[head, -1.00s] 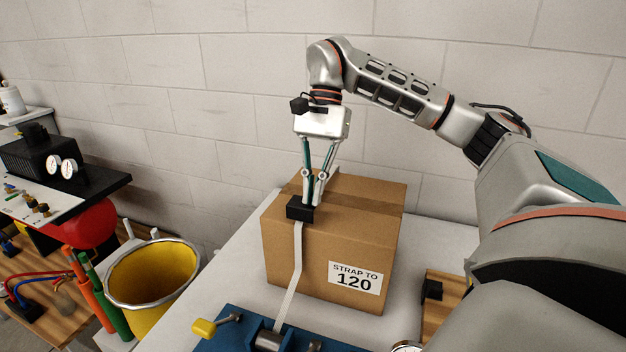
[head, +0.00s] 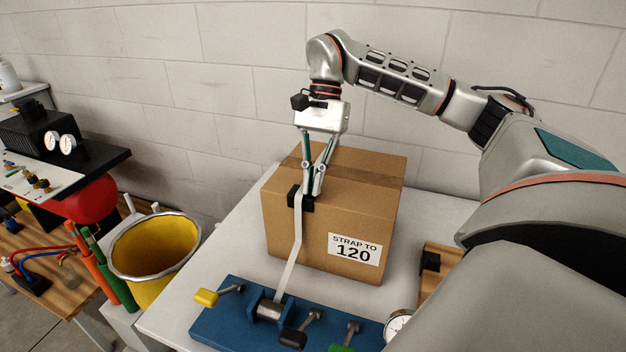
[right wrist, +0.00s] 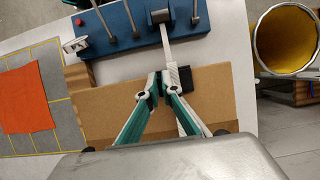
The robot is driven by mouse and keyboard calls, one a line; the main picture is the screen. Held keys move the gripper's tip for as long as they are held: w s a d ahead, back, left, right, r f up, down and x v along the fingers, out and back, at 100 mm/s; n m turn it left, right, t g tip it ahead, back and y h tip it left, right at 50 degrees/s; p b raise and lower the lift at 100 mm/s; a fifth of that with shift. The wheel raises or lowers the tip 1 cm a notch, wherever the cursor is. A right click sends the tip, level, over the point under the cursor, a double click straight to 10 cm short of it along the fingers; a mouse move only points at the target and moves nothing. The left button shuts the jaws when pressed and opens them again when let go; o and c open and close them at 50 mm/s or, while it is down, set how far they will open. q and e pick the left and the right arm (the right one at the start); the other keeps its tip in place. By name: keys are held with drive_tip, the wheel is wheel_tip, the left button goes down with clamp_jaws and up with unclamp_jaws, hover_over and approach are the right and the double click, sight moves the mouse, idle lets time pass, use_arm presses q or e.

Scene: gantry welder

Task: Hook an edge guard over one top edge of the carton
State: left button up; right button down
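The carton (head: 346,209) stands on a pale table with a "STRAP TO 120" label on its front; it also shows in the right wrist view (right wrist: 110,100). The black edge guard (head: 294,199) lies at the carton's front top edge, left of middle, against the top of the front face. A white strap (head: 292,255) runs up from the blue device to it. My right gripper (head: 315,189) points down at the guard, its fingers close together, and appears shut on it. In the right wrist view the fingertips (right wrist: 158,86) partly hide the guard (right wrist: 191,73). My left gripper is out of view.
The blue strapping device (head: 234,318) with several levers sits in front of the carton. A round gauge (head: 398,325) and a wooden block (head: 437,267) are at its right. A yellow bin (head: 154,258) stands left of the table. The wall (head: 215,60) is close behind.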

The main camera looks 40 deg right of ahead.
drive_tip(key=shift+f, duration=0.1)
idle(0.3)
drive_tip(key=c, duration=2.2)
unclamp_jaws()
drive_tip(key=v, duration=1.2)
